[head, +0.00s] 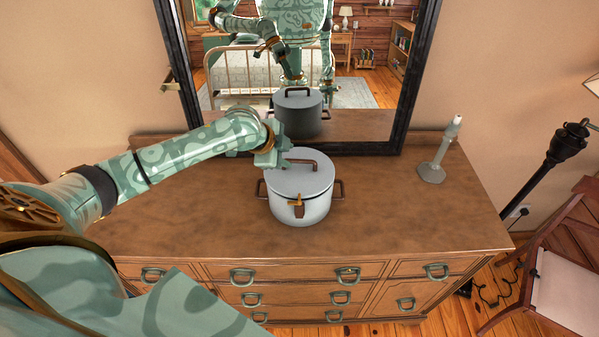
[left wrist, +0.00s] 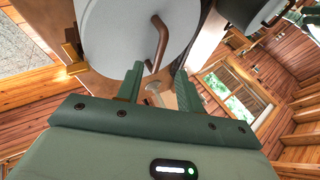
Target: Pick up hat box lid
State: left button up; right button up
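The hat box lid (head: 312,182) is a pale grey disc with a brown bar handle (head: 303,163) on top. It sits on the round pale hat box (head: 315,210), which has brown side handles and a front clasp, on the dresser. My left gripper (head: 284,160) is at the left end of the lid handle. In the left wrist view, my left gripper (left wrist: 158,86) is open, its fingers apart. One end of the lid handle (left wrist: 158,42) reaches close to the gap between them, and the lid (left wrist: 112,28) lies beyond. Whether a finger touches the handle is unclear. My right gripper is not directly visible.
The wooden dresser top (head: 400,215) is clear around the box. A dark-framed mirror (head: 412,60) stands behind and reflects the box and me. A grey candle holder (head: 435,165) stands at the right. A lamp stand (head: 558,155) and a chair (head: 560,280) are beyond the right edge.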

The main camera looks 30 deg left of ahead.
aim_at(295, 160)
pick_arm(q)
jog(key=x, duration=0.6)
jog(key=shift+a+f, duration=0.15)
jog(key=shift+f, duration=0.05)
jog(key=shift+c, duration=0.4)
jog(key=shift+r, duration=0.1)
grip_shut()
